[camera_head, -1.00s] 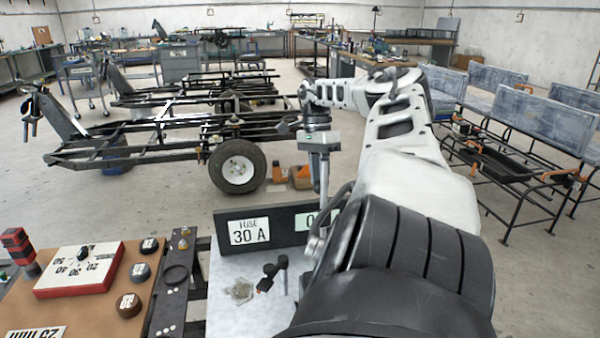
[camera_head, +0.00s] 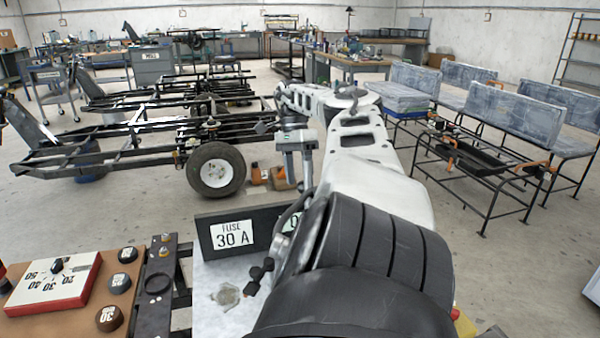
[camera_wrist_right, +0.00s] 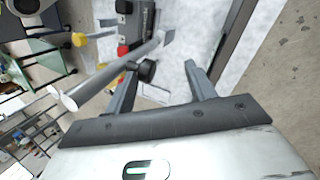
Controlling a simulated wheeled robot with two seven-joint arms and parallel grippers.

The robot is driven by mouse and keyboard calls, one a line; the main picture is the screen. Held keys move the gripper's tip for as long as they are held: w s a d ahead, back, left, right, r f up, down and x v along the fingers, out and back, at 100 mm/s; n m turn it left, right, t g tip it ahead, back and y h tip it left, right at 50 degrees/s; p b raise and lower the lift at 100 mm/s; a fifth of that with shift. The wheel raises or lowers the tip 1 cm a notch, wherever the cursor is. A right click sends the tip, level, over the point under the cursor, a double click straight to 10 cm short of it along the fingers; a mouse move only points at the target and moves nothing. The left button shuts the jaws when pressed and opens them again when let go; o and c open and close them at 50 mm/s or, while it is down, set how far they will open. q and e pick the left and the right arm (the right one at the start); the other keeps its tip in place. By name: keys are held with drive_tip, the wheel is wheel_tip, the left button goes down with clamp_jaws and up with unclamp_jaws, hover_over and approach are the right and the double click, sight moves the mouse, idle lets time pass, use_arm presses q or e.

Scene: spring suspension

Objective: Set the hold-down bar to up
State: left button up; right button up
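My right gripper (camera_head: 297,182) hangs pointing down beyond the black fuse board in the head view, partly hidden by my own arm. In the right wrist view its two fingers (camera_wrist_right: 163,68) stand apart with nothing gripped. A grey bar (camera_wrist_right: 105,78) with a bright rounded end runs diagonally in that view, beside the left finger. It may be the hold-down bar, but I cannot tell for sure. A black knob (camera_wrist_right: 147,69) shows near the left fingertip. Whether either is touched is unclear. My left gripper is not in view.
Small black parts (camera_head: 259,275) lie on the light tabletop in front. A red and white dial box (camera_head: 55,284) sits on a brown board at left. Trailer frames with a wheel (camera_head: 216,169) stand behind.

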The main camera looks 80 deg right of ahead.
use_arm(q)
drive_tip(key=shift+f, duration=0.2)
use_arm(e)
drive_tip(key=x, duration=0.3)
drive_tip(key=shift+d, duration=0.2)
use_arm(q)
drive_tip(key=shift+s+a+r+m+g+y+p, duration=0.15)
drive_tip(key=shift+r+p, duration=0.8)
drive_tip(key=shift+p, duration=1.05)
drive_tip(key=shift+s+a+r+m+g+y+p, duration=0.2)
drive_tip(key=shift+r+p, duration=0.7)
drive_tip(key=shift+p, duration=1.1)
use_arm(e)
drive_tip(key=v, duration=1)
drive_tip(key=shift+a+r, duration=0.25)
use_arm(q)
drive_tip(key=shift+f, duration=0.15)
use_arm(e)
drive_tip(key=shift+s, duration=0.15)
